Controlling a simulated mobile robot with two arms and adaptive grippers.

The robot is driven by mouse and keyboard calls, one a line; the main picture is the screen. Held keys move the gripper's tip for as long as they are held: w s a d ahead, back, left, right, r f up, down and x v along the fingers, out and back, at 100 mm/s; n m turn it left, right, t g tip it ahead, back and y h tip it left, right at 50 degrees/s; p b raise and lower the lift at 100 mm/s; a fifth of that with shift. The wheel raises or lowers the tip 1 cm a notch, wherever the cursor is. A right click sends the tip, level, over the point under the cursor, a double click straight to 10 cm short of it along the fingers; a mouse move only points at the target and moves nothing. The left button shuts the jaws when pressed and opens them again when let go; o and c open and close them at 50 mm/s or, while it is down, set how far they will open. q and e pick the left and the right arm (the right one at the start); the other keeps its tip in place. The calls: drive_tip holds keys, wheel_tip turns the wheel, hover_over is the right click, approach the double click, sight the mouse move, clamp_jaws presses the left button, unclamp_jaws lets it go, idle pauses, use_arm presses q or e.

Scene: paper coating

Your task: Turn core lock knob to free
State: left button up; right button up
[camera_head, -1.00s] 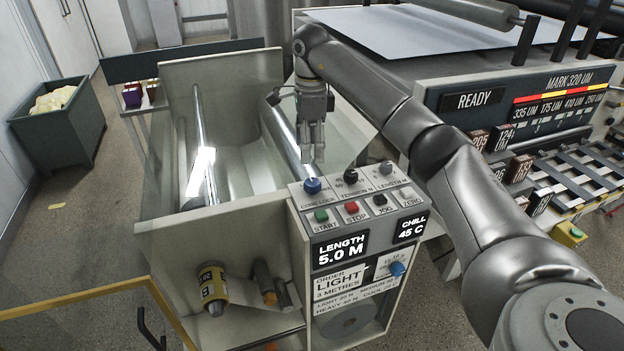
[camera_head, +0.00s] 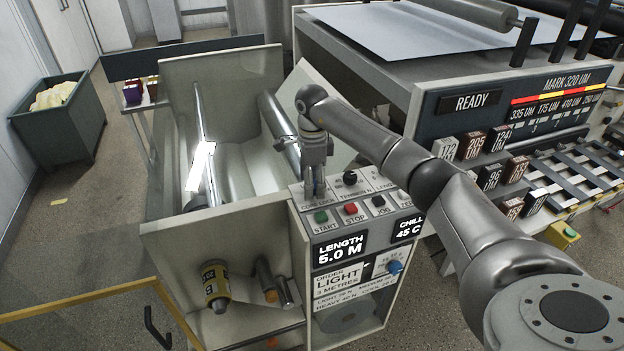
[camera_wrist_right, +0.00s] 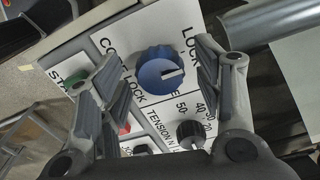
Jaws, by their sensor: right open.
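The blue core lock knob (camera_wrist_right: 160,72) sits on the white panel in the right wrist view, with a white pointer mark on its face. The label "CORE LOCK" is beside it, and the words "LOCK" and a partly hidden one ending in "E" are printed near its rim. My right gripper (camera_wrist_right: 162,88) is open, with one finger on each side of the knob; whether they touch it I cannot tell. In the head view my right gripper (camera_head: 316,186) points down over the knob and mostly hides it. My left gripper is out of view.
The black tension knob (camera_head: 350,178) is close by on the right. The green start (camera_head: 321,217) and red stop (camera_head: 351,209) buttons lie just in front. A length display (camera_head: 340,248) reads 5.0 M. A tilted panel and a metal roller (camera_head: 280,130) stand behind the gripper.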

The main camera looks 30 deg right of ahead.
drive_tip(key=c, duration=1)
drive_tip(key=m+b, duration=0.1)
drive_tip(key=m, duration=0.7)
drive_tip(key=shift+w+d, duration=0.1)
drive_tip(key=m, duration=0.9)
drive_tip(key=shift+r+m, duration=0.1)
drive_tip(key=shift+m, duration=0.3)
